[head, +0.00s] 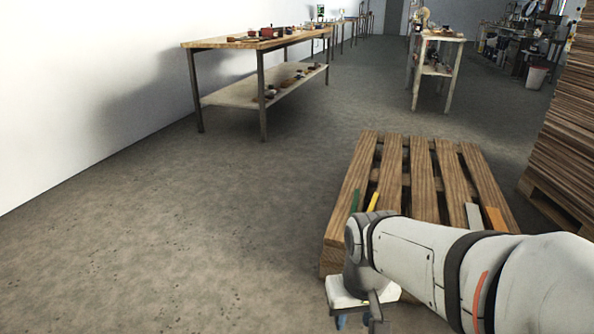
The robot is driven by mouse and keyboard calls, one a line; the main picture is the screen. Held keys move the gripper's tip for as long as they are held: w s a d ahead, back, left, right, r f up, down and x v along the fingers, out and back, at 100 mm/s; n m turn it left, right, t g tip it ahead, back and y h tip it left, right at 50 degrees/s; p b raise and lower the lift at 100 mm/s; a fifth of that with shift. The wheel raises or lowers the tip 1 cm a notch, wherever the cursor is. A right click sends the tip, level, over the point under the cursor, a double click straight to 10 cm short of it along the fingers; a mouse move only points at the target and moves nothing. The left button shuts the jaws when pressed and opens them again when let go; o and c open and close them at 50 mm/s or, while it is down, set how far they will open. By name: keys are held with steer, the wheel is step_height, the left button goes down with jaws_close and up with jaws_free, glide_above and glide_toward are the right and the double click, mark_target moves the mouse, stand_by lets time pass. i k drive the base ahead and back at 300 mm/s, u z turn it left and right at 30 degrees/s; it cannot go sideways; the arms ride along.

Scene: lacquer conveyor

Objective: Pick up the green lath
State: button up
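The green lath (355,201) lies on the wooden pallet (391,164) near its left edge. Only part of it shows, just above my arm's wrist. A yellow lath (373,201) lies just to its right. My gripper (356,322) points down at the bottom of the picture, nearer to me than the pallet's front left corner. The picture's edge cuts its fingers off, so I cannot see whether they are open or shut. My arm covers the front middle of the pallet.
A grey lath (474,216) and an orange lath (496,219) lie at the pallet's right. A tall stack of boards (570,130) stands close on the right. A workbench (230,42) stands at the back left. The floor left of the pallet is clear.

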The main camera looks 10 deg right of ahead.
mark_target(354, 206)
steer(key=u, duration=0.25)
steer(key=i, duration=1.1)
steer(key=z, duration=0.45)
steer(key=i, duration=0.75)
steer(key=z, duration=0.65)
steer(key=k, duration=0.9)
steer(key=z, duration=0.15)
steer(key=i, duration=0.9)
steer(key=u, duration=0.1)
